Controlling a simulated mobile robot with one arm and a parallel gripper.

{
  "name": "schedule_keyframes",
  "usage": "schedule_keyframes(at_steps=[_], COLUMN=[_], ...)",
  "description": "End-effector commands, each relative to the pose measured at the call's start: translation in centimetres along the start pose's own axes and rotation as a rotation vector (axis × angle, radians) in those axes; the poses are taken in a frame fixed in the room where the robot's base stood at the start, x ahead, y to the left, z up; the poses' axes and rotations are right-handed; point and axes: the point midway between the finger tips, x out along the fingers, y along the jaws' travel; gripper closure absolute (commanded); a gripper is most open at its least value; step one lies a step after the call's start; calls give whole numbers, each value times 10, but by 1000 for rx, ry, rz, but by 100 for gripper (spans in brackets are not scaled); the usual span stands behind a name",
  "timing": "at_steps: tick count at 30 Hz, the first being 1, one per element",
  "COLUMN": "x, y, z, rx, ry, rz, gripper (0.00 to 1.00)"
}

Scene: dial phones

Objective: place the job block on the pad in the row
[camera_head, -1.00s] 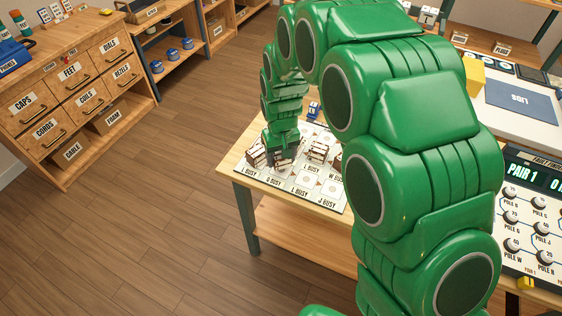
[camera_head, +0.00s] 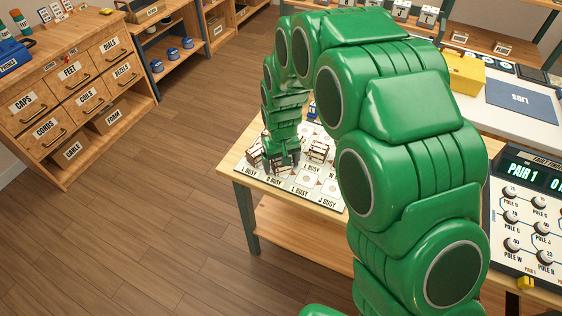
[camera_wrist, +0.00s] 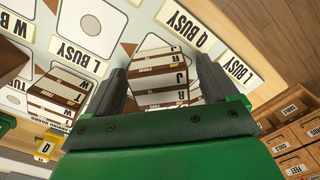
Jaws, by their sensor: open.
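My gripper (camera_wrist: 160,85) is open, its two dark fingers on either side of a brown-and-white striped block (camera_wrist: 160,75) lettered R and J. I cannot tell whether the fingers touch it, or whether it is the job block. In the head view my gripper (camera_head: 283,163) is low over the board's front left part. The pads are pale squares with round marks on a white board (camera_head: 302,190); one pad (camera_wrist: 90,25) shows bare above an L BUSY label (camera_wrist: 75,57). The block hides whatever is beneath it.
Another striped block (camera_wrist: 58,98) stands left of the fingers, and a brown one (camera_wrist: 10,62) is at the left edge. In the head view, blocks stand left (camera_head: 254,154) and right (camera_head: 318,151) of my gripper. The board lies on a wooden table (camera_head: 232,168) with open floor to its left.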

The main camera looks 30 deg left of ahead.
Motion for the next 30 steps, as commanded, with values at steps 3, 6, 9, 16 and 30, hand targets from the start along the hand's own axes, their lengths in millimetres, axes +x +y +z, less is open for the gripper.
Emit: schedule_keyframes(at_steps=[3, 6, 9, 16, 30], x=[0, -3, -8, -36, -115], y=[0, 0, 0, 0, 0], z=[0, 0, 0, 0, -1], rx=[0, 0, 0, 0, 0], ry=[0, 1, 2, 2, 3], rz=[0, 0, 0, 0, 0], gripper=[13, 13, 13, 13, 13])
